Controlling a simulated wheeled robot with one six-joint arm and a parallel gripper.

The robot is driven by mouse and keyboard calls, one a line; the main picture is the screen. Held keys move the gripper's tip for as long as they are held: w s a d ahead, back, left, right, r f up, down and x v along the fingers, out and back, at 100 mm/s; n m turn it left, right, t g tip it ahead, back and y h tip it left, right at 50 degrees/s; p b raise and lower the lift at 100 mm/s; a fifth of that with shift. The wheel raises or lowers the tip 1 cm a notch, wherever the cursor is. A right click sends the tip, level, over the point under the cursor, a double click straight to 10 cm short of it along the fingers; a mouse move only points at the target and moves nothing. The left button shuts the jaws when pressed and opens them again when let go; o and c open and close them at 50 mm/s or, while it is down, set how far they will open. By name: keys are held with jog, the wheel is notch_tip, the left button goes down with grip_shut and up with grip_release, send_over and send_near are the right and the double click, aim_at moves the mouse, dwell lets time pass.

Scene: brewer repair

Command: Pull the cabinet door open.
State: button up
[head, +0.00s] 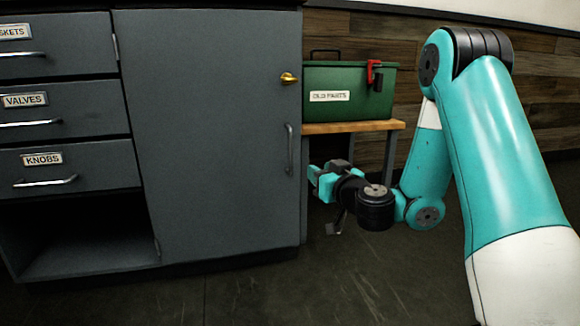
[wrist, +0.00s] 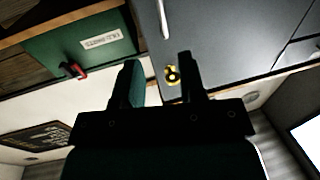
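The grey cabinet door (head: 215,135) is shut, flush with the cabinet front. A vertical metal bar handle (head: 290,149) is at its right side, with a brass latch (head: 288,79) above it. My gripper (head: 314,180) is low and just right of the handle, apart from it. In the wrist view, which looks upside down, my gripper (wrist: 158,62) has its two dark fingers spread with nothing held. The brass latch (wrist: 172,75) shows between the fingers, farther off. The handle (wrist: 163,18) and part of the door (wrist: 232,28) show beyond.
Drawers (head: 65,108) and an open lower bay (head: 85,235) are left of the door. A green box (head: 345,104) with a red clasp (head: 373,70) stands on a wooden bench (head: 350,127) close right of the cabinet. The floor (head: 240,298) in front is clear.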

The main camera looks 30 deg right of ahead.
jog(key=p, duration=1.4)
send_near(291, 152)
jog(key=w, duration=0.2)
jog(key=w+p, duration=0.2)
jog(key=w, duration=0.1)
jog(key=w+p, duration=0.2)
jog(key=w, duration=0.1)
jog(key=shift+w+d+r+p, duration=0.15)
jog(key=shift+w+p, duration=0.15)
jog(key=shift+w, duration=0.1)
jog(key=shift+w+d, duration=0.15)
jog(key=shift+w, duration=0.8)
grip_shut()
